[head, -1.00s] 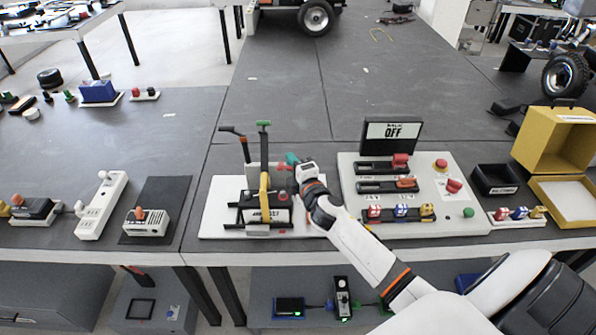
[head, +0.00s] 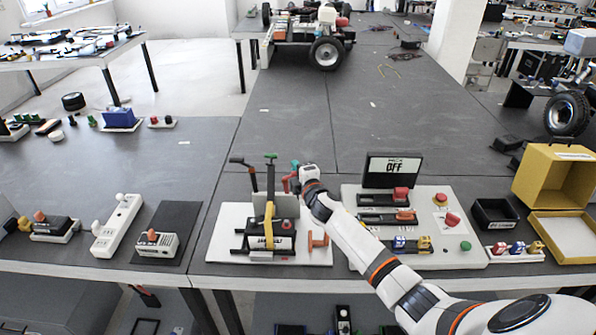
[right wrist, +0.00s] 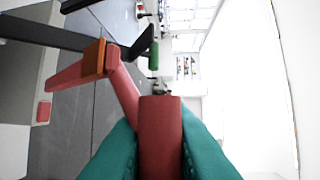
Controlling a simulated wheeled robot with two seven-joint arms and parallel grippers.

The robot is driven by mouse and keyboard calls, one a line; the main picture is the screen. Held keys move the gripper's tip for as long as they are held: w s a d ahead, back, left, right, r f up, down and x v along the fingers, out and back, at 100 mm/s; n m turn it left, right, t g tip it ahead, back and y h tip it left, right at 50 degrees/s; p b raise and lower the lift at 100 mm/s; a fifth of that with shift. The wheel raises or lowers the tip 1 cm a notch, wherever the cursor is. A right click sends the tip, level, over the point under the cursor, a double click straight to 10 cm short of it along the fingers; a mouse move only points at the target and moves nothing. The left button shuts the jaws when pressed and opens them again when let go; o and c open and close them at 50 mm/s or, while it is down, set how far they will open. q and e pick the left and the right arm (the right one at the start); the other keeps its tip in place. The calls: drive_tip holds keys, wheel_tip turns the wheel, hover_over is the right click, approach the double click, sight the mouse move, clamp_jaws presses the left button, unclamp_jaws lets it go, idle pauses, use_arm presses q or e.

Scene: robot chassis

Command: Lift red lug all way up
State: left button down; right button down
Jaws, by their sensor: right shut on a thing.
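The red lug (right wrist: 160,138) is held between the teal fingers of my right gripper (right wrist: 160,155), as the right wrist view shows. A red arm (right wrist: 122,85) runs from it to an orange block (right wrist: 95,60) on a dark bar. In the head view my right gripper (head: 294,168) is at the right of the upright device, above its white base plate (head: 222,225), with the red lug (head: 287,183) partly hidden at its tip. The device has a green-topped post (head: 270,157), a yellow strap (head: 269,215) and a black side handle (head: 244,162). My left gripper is out of view.
A switch panel (head: 465,225) with an "OFF" display (head: 391,169) stands right of the device, under my right arm. An orange knob (head: 318,240) stands on the plate's right side.

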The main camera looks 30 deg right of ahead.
drive_tip(key=shift+s+f, duration=0.15)
drive_tip(key=shift+f, duration=0.35)
idle(0.4)
drive_tip(key=c, duration=1.8)
unclamp_jaws()
drive_tip(key=shift+o, duration=0.5)
drive_tip(key=shift+w+d, duration=0.1)
drive_tip(key=shift+w, duration=0.15)
drive_tip(key=shift+r, duration=0.15)
drive_tip(key=shift+s, duration=0.1)
drive_tip(key=s+a+r+b, duration=0.1)
drive_tip(key=s+a+b, duration=0.1)
drive_tip(key=s, duration=0.9)
drive_tip(key=shift+s+r, duration=0.15)
drive_tip(key=shift+s, duration=0.2)
